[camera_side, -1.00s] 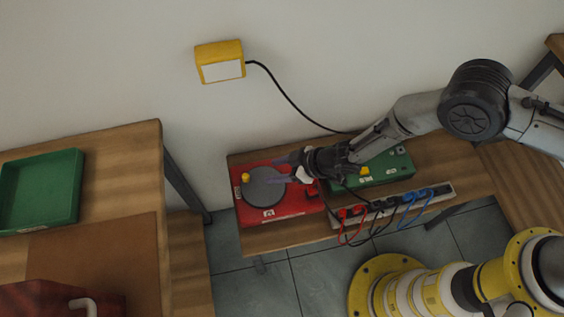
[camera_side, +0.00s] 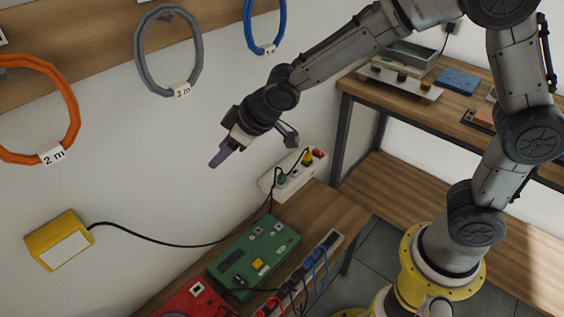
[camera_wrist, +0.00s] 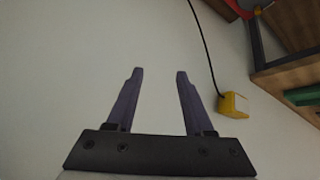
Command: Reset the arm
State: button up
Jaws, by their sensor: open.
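My gripper (camera_side: 222,156) is raised in the air in front of the pale wall, above and left of the bench with the green box. In the wrist view my gripper (camera_wrist: 159,75) shows two purple fingers spread apart with nothing between them. Behind them is only blank wall. My arm reaches in from the upper right of the side view.
The green box (camera_side: 265,240), red box (camera_side: 195,302) and power strip (camera_side: 328,245) lie on the bench. A white socket block (camera_side: 290,172) sits behind. A yellow wall box (camera_side: 58,240) has a black cable. Orange (camera_side: 72,105), grey (camera_side: 140,60) and blue (camera_side: 248,25) loops hang above.

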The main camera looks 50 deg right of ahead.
jog(key=s+d+r+m+h, duration=0.2)
jog(key=s+d+r+m, duration=0.1)
jog(key=s+d+r, duration=0.7)
jog(key=s+d+f+m, duration=0.1)
jog(key=s+d, duration=0.2)
jog(key=s, duration=0.6)
jog(key=s+d+f+m+g, duration=0.1)
jog(key=s+d, duration=0.2)
jog(key=s, duration=0.6)
jog(key=shift+s+d+m+g, duration=0.3)
jog(key=shift+s+d, duration=0.1)
